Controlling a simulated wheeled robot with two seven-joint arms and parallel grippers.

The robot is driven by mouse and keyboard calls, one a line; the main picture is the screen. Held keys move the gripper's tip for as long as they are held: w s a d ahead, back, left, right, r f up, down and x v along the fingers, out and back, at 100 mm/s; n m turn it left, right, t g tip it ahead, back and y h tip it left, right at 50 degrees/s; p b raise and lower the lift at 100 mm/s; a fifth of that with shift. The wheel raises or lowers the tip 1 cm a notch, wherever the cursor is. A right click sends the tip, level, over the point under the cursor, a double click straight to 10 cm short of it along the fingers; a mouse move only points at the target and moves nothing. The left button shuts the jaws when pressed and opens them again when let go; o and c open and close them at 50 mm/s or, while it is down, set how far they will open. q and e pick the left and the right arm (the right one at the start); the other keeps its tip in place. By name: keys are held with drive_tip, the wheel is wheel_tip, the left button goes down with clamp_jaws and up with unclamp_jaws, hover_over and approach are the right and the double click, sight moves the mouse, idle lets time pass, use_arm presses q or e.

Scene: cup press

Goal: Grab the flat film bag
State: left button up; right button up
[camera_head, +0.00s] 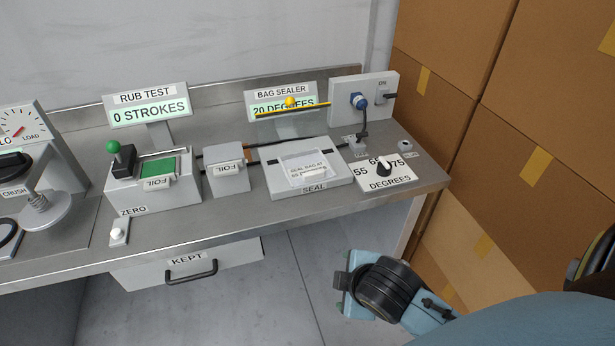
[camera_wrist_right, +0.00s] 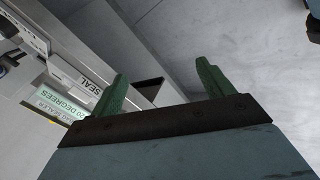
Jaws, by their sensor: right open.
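A pale, see-through flat piece (camera_head: 303,171) lies on top of the white sealer block (camera_head: 336,178) marked SEAL. It looks like the film bag, with a label reading "SEAL BAG AT" and a number, but I cannot be sure. My right gripper (camera_wrist_right: 162,70) is open and empty, its two green fingers apart over the floor. In the head view its arm hangs in front of the bench, below and right of the sealer. The sealer's edge and the BAG SEALER sign show sideways in the wrist view. My left gripper is not in view.
Left are a FOIL box (camera_head: 226,172), the rub tester (camera_head: 152,188) and a KEPT drawer (camera_head: 190,275). Cardboard boxes (camera_head: 530,130) wall the right side. Floor in front is clear.

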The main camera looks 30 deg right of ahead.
drive_tip(key=w+d+r+n+t+h, duration=0.1)
drive_tip(key=w+d+r+n+t, duration=0.3)
drive_tip(key=w+n, duration=0.5)
drive_tip(key=n+t, duration=0.3)
drive_tip(key=n, duration=1.1)
approach(315, 173)
drive_tip(key=b+x, duration=0.1)
drive_tip(key=x, duration=0.3)
drive_tip(key=shift+d, duration=0.1)
drive_tip(key=shift+a+b+x, duration=0.2)
drive_tip(key=shift+b+x, duration=0.6)
drive_tip(key=shift+x, duration=1.95)
drive_tip(key=c, duration=1.1)
drive_tip(key=shift+o, duration=0.2)
